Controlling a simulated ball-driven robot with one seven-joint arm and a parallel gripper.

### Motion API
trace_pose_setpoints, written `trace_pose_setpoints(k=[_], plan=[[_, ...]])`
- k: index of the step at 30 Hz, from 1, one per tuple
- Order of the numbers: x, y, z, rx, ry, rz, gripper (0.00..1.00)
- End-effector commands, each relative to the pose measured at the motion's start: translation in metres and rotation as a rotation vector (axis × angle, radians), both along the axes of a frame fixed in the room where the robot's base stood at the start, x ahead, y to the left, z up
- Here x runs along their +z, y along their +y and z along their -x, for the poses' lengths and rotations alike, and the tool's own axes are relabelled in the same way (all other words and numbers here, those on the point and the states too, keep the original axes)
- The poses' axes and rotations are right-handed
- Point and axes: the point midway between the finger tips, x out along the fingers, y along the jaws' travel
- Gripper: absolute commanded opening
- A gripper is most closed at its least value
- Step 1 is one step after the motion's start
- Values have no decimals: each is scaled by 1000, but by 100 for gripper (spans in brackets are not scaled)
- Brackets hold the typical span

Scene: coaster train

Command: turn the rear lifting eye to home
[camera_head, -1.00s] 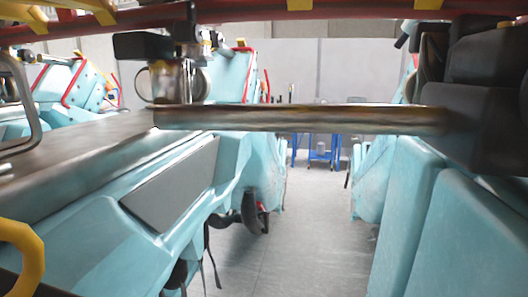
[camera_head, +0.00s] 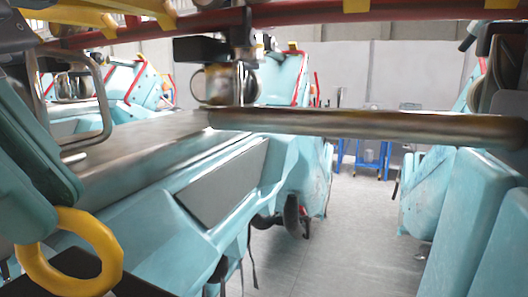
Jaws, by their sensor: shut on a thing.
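A thick yellow ring (camera_head: 110,258), which looks like a lifting eye, stands at the lower left in the head view. It stands roughly upright beside a black flat surface (camera_head: 75,288) with its opening turned partly toward me. The frame's bottom edge lies close to its lower rim. I cannot tell whether it is the rear one. I cannot make out my gripper in this view, so its jaws and whatever lies between them are hidden.
A metal bar (camera_head: 370,124) crosses ahead. Turquoise train bodies flank a clear grey floor aisle (camera_head: 335,225). A red rail (camera_head: 290,19) with yellow brackets runs overhead. A grey metal ledge (camera_head: 150,140) lies left. Blue stands (camera_head: 365,150) are at the back.

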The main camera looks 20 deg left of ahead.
Motion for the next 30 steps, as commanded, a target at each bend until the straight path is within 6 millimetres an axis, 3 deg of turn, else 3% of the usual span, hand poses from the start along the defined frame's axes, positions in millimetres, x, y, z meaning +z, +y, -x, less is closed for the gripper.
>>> trace_pose_setpoints(k=[15, 30], plan=[[1, 3, -4, -357, -3, -3, 0], [1, 3, -5, -438, -4, -4, 0]])
